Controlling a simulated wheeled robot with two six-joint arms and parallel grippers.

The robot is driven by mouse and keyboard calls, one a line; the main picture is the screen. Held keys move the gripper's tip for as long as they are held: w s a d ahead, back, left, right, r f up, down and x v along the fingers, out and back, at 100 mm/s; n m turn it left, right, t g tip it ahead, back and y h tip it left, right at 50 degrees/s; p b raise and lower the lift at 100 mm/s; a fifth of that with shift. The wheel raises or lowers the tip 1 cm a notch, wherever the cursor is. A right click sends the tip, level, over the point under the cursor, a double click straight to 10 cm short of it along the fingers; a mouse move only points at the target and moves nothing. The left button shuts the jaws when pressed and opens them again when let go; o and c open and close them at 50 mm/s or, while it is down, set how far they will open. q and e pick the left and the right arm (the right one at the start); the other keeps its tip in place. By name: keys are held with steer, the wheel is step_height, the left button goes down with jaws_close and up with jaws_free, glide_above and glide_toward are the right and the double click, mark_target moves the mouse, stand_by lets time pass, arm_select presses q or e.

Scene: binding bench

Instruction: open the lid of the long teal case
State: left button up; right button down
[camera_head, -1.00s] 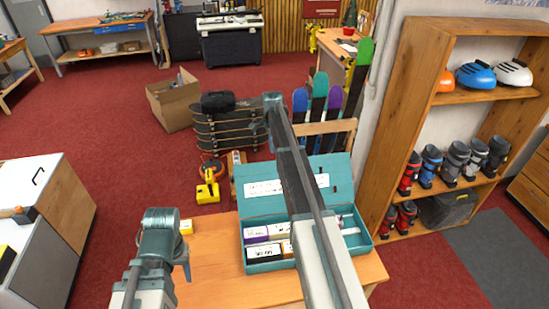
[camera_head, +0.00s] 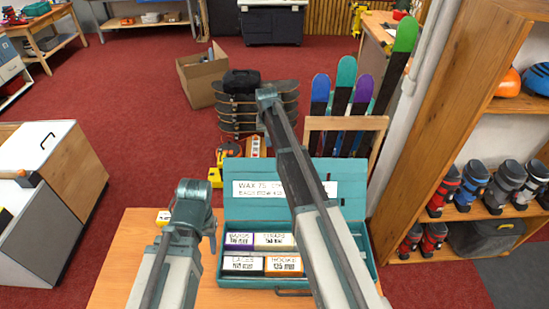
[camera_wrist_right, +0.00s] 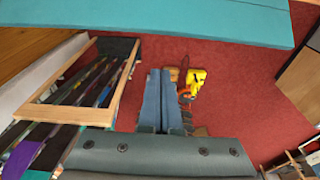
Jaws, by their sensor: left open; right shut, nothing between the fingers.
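The long teal case (camera_head: 223,268) sits on the wooden table with its front toward me. Its lid (camera_head: 345,168) stands raised at the back, with a white label inside. Several small labelled boxes (camera_head: 275,240) lie in the case. My right arm reaches across the case and past the lid, hiding part of both. My right gripper (camera_wrist_right: 160,100) is shut and empty in the right wrist view, above the floor beyond the lid; the teal lid edge (camera_wrist_right: 150,22) crosses that view's top. My left gripper (camera_head: 210,240) hangs left of the case, open; only one finger shows clearly.
Behind are a wooden rack (camera_head: 345,123) with skis, stacked skateboards (camera_head: 237,118) and a yellow tool (camera_head: 216,177). A boot shelf (camera_head: 440,130) stands right.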

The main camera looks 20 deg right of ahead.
mark_target(269, 159)
step_height(269, 159, down, 10)
steer(key=w+b, duration=0.2)
steer(key=b, duration=0.8)
steer(key=s, duration=0.1)
steer(key=s+r+p, duration=0.2)
steer(key=s, duration=0.1)
steer(key=shift+a+r, duration=0.2)
steer(key=shift+a, duration=0.15)
steer(key=shift+w+f, duration=0.1)
